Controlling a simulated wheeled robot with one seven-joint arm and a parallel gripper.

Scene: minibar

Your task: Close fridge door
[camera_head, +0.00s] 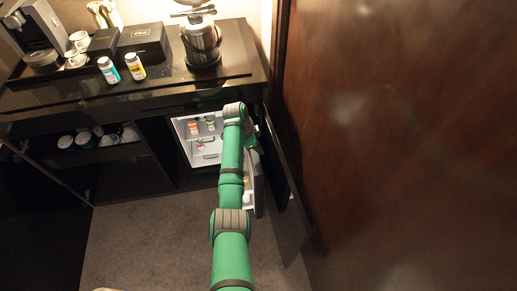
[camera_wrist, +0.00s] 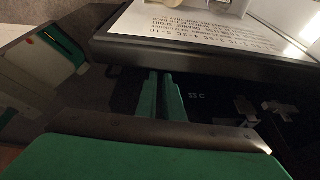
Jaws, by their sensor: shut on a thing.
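The fridge (camera_head: 205,155) is a white-lined compartment under the counter. Its door (camera_head: 258,188) stands open, swung out to the right. The door also shows in the wrist view (camera_wrist: 190,44) as a dark edge beside a white panel with printed text. My gripper (camera_wrist: 165,88) has its green fingers close together against the door's dark edge, shut on it. The fingertips are partly hidden by that edge. In the head view my arm crosses in front of the fridge and hides the gripper and part of the door.
A dark cabinet door (camera_head: 286,185) stands open just right of the fridge door, near the brown wall (camera_head: 400,140). Small items (camera_head: 193,128) sit inside the fridge. The countertop (camera_head: 130,92) holds bottles, boxes and a coffee machine. Carpet (camera_head: 150,240) left of my arm is clear.

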